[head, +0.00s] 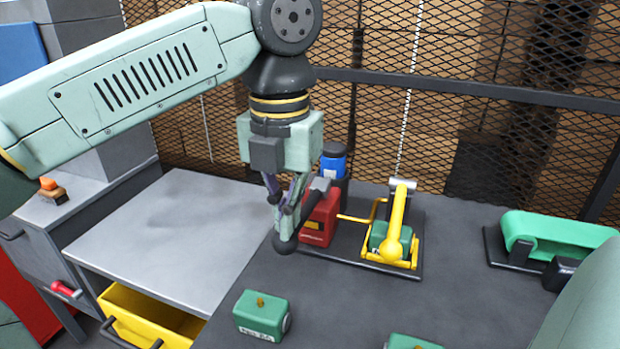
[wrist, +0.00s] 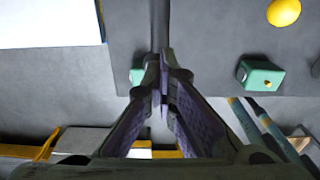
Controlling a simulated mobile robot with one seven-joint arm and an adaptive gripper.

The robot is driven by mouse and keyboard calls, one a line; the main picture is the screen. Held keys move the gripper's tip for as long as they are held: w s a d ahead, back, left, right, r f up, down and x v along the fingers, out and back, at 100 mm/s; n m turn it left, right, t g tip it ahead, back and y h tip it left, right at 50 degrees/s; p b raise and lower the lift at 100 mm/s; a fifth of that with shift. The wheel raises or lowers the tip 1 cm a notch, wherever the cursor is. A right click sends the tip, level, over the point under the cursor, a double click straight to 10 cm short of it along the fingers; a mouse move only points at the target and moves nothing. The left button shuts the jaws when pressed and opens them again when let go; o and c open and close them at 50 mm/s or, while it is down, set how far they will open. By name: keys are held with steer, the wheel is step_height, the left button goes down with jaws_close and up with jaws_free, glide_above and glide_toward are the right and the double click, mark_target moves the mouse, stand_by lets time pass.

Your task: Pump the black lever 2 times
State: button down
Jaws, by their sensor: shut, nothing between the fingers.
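The black lever (head: 284,246) has a round black knob at its lower end and slants down and left from the red pump box (head: 320,218). My gripper (head: 281,228) points down over the lever, with its fingertips just above or against the knob; contact cannot be told. Part of the lever is hidden behind the fingers. In the wrist view my gripper (wrist: 158,58) has its two fingers together with nothing between them.
A yellow lever (head: 397,228) stands over a green block on a dark base to the right. A blue and black cylinder (head: 333,164) is behind the red box. A loose green block (head: 262,315) lies in front. A green conveyor (head: 555,236) stands at right; a mesh fence is behind.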

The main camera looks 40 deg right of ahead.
step_height(320, 180, up, 6)
steer(key=p, duration=0.4)
steer(key=shift+r+p, duration=0.15)
steer(key=shift+p, duration=0.15)
step_height(320, 180, up, 5)
steer(key=m+p, duration=0.2)
steer(key=m, duration=1)
step_height(320, 180, down, 5)
steer(key=shift+b, duration=0.45)
steer(key=shift+f+b, duration=0.5)
steer(key=shift+f, duration=0.2)
